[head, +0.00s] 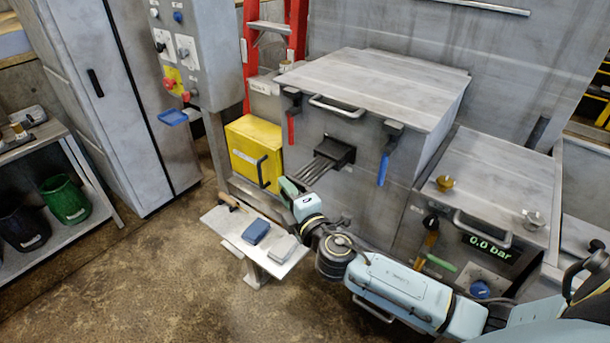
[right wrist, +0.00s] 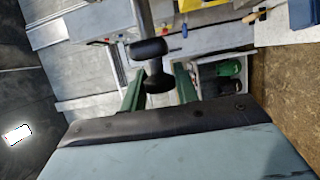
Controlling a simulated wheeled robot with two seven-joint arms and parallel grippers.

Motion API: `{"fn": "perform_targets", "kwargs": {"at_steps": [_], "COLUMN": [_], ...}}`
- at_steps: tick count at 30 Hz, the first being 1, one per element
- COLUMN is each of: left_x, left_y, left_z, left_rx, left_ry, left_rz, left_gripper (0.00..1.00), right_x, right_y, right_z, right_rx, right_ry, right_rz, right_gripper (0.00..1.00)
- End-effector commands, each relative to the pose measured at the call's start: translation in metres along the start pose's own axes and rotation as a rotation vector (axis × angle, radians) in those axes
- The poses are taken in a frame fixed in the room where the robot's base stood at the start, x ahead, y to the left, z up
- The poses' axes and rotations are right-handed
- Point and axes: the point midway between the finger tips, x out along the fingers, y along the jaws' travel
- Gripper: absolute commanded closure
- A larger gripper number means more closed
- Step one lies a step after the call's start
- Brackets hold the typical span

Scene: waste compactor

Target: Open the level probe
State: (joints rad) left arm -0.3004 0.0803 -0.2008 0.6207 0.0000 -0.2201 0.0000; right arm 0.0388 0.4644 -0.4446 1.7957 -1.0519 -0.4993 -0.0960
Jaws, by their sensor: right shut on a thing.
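No part is readably marked as the level probe, so I cannot tell for sure which it is. My right gripper (head: 284,184) is in front of the compactor, between the yellow box (head: 252,150) and the black block with several rods (head: 332,158). In the right wrist view, its green fingers (right wrist: 160,90) are on either side of a black knob (right wrist: 158,86) on a grey stem. A second black collar (right wrist: 149,50) sits further up the stem. In the head view the gripper hides the knob. My left gripper is not in view.
A small shelf (head: 227,222) below my right gripper holds a blue block (head: 256,231) and a grey block (head: 283,248). A red-handled lever (head: 291,118) and a blue-handled lever (head: 385,160) hang on the compactor front. A display reading 0.0 bar (head: 489,243) is at the right.

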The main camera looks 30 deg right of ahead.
Motion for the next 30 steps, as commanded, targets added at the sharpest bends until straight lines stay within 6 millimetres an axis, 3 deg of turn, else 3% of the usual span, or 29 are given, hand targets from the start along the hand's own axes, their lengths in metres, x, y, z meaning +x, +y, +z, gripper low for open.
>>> {"fn": "perform_targets", "kwargs": {"at_steps": [3, 9, 24, 25, 29, 30], "left_x": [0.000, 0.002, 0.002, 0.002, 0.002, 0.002], "left_y": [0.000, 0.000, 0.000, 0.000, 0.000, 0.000], "left_z": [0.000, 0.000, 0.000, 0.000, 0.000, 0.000], "left_rx": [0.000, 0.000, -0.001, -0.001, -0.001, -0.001], "left_ry": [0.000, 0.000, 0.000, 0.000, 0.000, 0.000], "left_rz": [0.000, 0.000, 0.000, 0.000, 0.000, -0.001], "left_gripper": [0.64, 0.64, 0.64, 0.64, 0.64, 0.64], "right_x": [-0.012, -0.023, -0.027, -0.027, -0.026, -0.026], "right_y": [-0.001, -0.001, -0.001, -0.001, -0.001, -0.001], "right_z": [-0.029, -0.055, -0.065, -0.065, -0.064, -0.064], "right_rx": [0.009, 0.005, 0.000, 0.000, 0.000, 0.000], "right_ry": [0.006, 0.005, 0.007, 0.007, 0.006, 0.005], "right_rz": [-0.002, -0.001, -0.001, -0.001, -0.001, -0.001], "right_gripper": [1.00, 1.00, 1.00, 0.67, 0.50, 0.50]}}
